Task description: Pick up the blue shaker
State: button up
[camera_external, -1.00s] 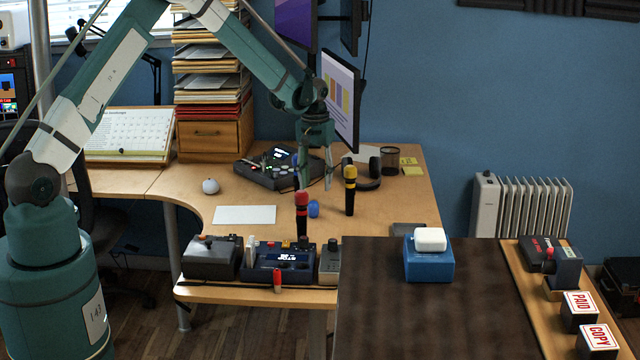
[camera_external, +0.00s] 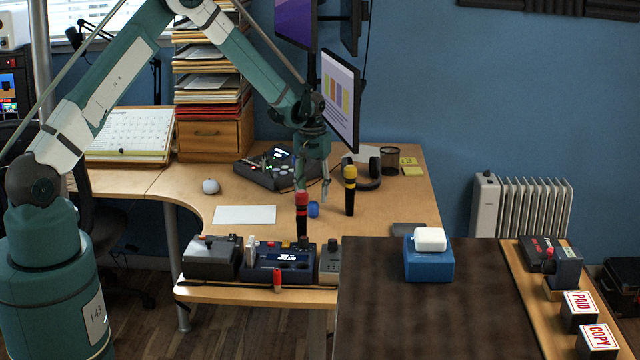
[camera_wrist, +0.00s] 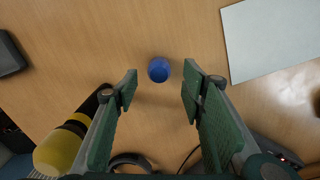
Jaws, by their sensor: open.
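The blue shaker (camera_external: 314,209) is a small rounded blue object on the wooden desk, between the red-topped microphone and the yellow-topped microphone. In the wrist view the blue shaker (camera_wrist: 158,69) lies on the bare wood, just beyond my fingertips and between their lines. My gripper (camera_external: 312,192) is above the desk, fingers pointing down, close over the shaker. In the wrist view my gripper (camera_wrist: 158,82) is open with nothing between its two green pads.
The red microphone (camera_external: 302,214) stands just left of the shaker and the yellow microphone (camera_external: 350,192) to its right. White paper (camera_external: 244,215) lies flat to the left. A mixer (camera_external: 277,168) and monitor (camera_external: 340,100) are behind. Boxes with controls (camera_external: 281,262) line the desk's front edge.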

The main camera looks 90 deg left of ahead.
aim_at(313, 202)
jog(key=shift+f, duration=0.2)
jog(key=shift+w+f, duration=0.1)
jog(key=shift+f, duration=2.4)
jog(key=c, duration=1)
